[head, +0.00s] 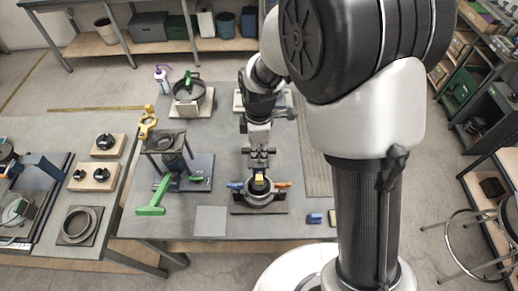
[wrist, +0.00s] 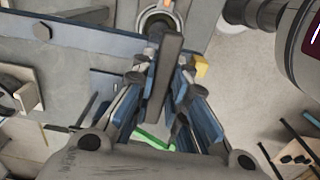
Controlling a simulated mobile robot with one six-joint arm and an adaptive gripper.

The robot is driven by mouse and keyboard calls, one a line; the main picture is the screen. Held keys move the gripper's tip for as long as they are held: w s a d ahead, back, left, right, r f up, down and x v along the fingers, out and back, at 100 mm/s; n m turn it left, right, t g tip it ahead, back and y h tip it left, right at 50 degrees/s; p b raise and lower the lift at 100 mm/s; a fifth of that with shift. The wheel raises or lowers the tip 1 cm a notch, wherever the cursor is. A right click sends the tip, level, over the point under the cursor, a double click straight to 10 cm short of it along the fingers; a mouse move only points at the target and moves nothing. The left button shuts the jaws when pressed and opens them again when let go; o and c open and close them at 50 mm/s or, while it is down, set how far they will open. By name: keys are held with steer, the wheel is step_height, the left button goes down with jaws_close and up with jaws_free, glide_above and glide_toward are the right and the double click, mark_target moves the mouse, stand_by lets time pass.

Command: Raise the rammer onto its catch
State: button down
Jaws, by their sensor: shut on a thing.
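My gripper (head: 258,160) hangs low over the front middle of the bench, above a round fixture (head: 258,197) with a blue handle at its left and an orange one at its right. In the wrist view my gripper (wrist: 163,100) has its blue-padded fingers closed on either side of a dark grey bar (wrist: 168,75). A yellow piece (wrist: 201,67) shows beside the right finger. In the head view a yellow-topped block (head: 259,179) is just below the fingertips. I cannot tell which part is the rammer; its catch is not clear.
A stand with a green lever (head: 155,195) is left of the fixture. A pot (head: 187,90) stands farther back. A small blue block (head: 314,218) lies near the front right edge. A side bench at left holds wooden blocks (head: 92,178) and a ring (head: 79,224).

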step_height(320, 180, up, 9)
steer(key=p, duration=0.5)
steer(key=shift+r, duration=0.1)
steer(key=shift+w+a, duration=0.1)
steer(key=shift+w, duration=0.1)
steer(key=c, duration=2)
jaws_free()
steer(key=shift+c, duration=0.2)
steer(key=shift+o, duration=1.4)
steer(key=shift+s, duration=0.15)
steer(key=shift+o, duration=1)
step_height(320, 180, up, 12)
